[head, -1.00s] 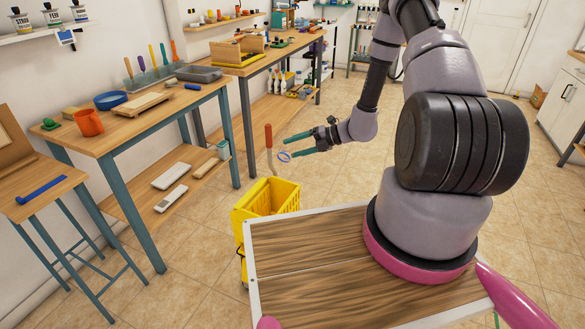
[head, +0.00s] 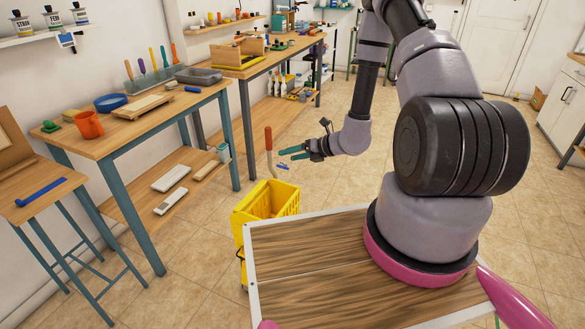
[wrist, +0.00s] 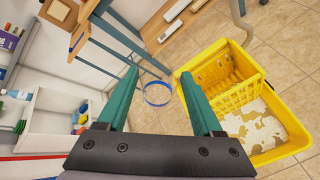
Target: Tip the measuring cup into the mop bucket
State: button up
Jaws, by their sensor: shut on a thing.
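In the head view the blue rim (head: 283,167) shows almost edge-on, just below the fingertips. In the wrist view the bucket (wrist: 290,133) lies to the right of the fingers. Whether anything is in the cup cannot be told.
A yellow slotted wringer basket (wrist: 225,80) sits in the bucket, whose floor has brownish patches. A red-handled lever (head: 268,138) rises behind the bucket, close to my fingertips. A workbench (head: 150,125) with an orange mug (head: 89,125) stands left. Tiled floor is clear right of the bucket.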

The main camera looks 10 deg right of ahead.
aim_at(281, 166)
jog(key=shift+s+a+f+n+t+h, duration=0.2)
jog(key=shift+s+a+n+t+h, duration=0.1)
jog(key=shift+s+n, duration=0.1)
jog(key=s+a+n+t, duration=0.1)
jog(key=s+a+f+n+h+b, duration=0.1)
jog(key=s, duration=0.1)
jog(key=shift+s+a+t+b, duration=0.1)
jog(key=shift+a+t+b, duration=0.1)
jog(key=shift+t+b, duration=0.15)
jog(key=shift+s+a+f+n+t+h+b, duration=0.15)
jog(key=shift+s+a+f+n+t+b, duration=0.1)
jog(key=shift+s+a+n+t+b, duration=0.35)
jog(key=shift+s+a+f+n+t+h+b, duration=0.15)
jog(key=shift+s+a+f+n+t+b, duration=0.2)
jog(key=shift+s+n, duration=0.4)
jog(key=shift+r, duration=0.15)
